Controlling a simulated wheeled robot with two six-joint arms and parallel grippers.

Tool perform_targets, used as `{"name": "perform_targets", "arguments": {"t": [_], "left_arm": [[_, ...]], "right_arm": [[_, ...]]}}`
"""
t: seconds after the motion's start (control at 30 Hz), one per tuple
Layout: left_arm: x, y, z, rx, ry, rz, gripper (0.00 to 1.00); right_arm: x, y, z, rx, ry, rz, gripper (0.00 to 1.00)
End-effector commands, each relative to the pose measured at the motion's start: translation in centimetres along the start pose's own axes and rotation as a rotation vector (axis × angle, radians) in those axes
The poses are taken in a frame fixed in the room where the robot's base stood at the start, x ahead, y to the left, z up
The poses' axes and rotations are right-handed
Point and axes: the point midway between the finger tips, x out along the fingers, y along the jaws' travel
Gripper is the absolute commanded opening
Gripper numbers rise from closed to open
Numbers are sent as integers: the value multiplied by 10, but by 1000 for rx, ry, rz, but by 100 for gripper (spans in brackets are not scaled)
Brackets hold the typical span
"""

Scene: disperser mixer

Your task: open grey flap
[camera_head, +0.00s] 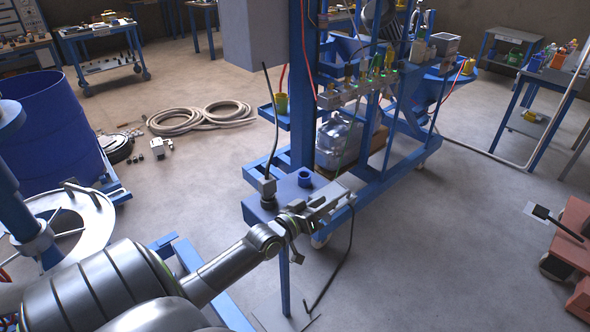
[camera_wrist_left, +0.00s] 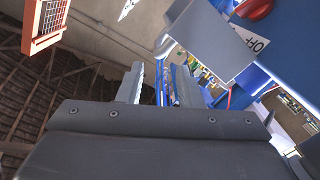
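The grey flap (camera_wrist_left: 208,42) shows in the left wrist view as a flat, tilted grey plate in front of a blue panel (camera_wrist_left: 285,55). An "OFF" label and a red part (camera_wrist_left: 254,8) are beside it. I cannot pick the flap out for certain in the head view. My left gripper (camera_head: 338,197) is over the small blue stand in the head view. In the left wrist view its two fingers (camera_wrist_left: 158,80) are apart with nothing seen between them. The flap lies beyond and right of the fingertips, apparently apart from them. My right gripper is not in view.
A blue column (camera_head: 302,80) and wheeled frame stand behind the gripper, with a large grey box (camera_head: 254,32) on the column. A small blue stand (camera_head: 250,212) carries a cable fitting and blue ring. A blue drum (camera_head: 50,125) is at left.

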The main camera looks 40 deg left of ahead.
Motion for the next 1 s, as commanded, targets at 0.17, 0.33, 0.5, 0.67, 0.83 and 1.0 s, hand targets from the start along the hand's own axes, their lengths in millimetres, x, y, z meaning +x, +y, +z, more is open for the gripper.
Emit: {"name": "perform_targets", "arguments": {"t": [0.17,0.33,0.5,0.67,0.83,1.0], "left_arm": [[-38,0,-1,1,-3,-2,32],[-70,0,-1,1,-4,-2,32],[-93,0,0,0,-2,-1,32],[-104,0,0,0,-2,-1,32],[-106,0,0,0,0,0,32],[-106,0,0,0,0,0,32]], "right_arm": [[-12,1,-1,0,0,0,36],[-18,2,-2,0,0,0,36],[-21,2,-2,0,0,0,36],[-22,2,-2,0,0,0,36],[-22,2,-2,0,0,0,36],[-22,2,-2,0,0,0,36]]}}
